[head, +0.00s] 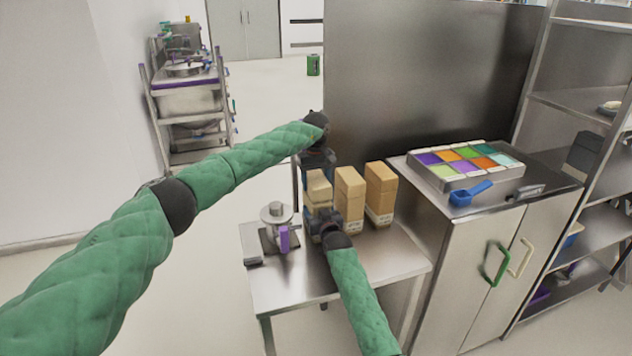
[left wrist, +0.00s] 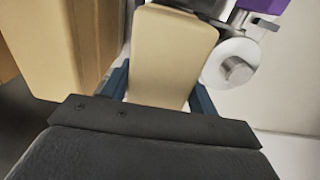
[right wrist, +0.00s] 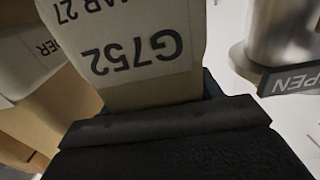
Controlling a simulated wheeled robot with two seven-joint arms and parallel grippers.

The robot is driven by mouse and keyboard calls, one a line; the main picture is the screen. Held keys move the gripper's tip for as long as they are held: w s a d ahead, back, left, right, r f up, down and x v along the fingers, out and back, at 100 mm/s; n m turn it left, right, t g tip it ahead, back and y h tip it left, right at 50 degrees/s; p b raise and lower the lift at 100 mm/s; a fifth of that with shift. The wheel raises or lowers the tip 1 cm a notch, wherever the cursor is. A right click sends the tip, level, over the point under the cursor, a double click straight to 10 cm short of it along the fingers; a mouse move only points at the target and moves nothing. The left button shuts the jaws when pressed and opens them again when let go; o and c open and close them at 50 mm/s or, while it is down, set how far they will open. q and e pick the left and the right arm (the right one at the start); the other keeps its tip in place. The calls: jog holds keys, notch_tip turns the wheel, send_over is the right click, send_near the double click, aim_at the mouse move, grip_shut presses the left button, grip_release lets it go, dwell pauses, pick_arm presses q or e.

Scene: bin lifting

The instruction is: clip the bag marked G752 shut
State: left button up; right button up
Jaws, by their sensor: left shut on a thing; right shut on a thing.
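The bag marked G752 (head: 318,188) is the tan one at the left of a row of three on the steel table. Its white label shows upside down in the right wrist view (right wrist: 140,55). My right gripper (head: 324,222) is shut on the bag's lower front, with its fingers at the bag's sides. My left gripper (head: 318,162) is at the bag's top and far side, shut on it. In the left wrist view the tan bag (left wrist: 172,50) fills the space between its dark blue fingers. I cannot make out a clip in any view.
Two more tan bags (head: 349,196) (head: 381,192) stand close on the right. A steel device with a purple part (head: 283,238) stands on the left. The steel cabinet at right carries a tray of coloured compartments (head: 432,172) and a blue scoop (head: 460,198). The table's front is clear.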

pick_arm(q)
jog(key=shift+f, duration=0.55)
jog(key=o, duration=1.1)
jog(key=shift+c, duration=0.2)
notch_tip(320, 180, up, 12)
jog(key=shift+f, duration=0.1)
pick_arm(e)
jog(key=o, duration=1.5)
jog(key=shift+c, duration=0.2)
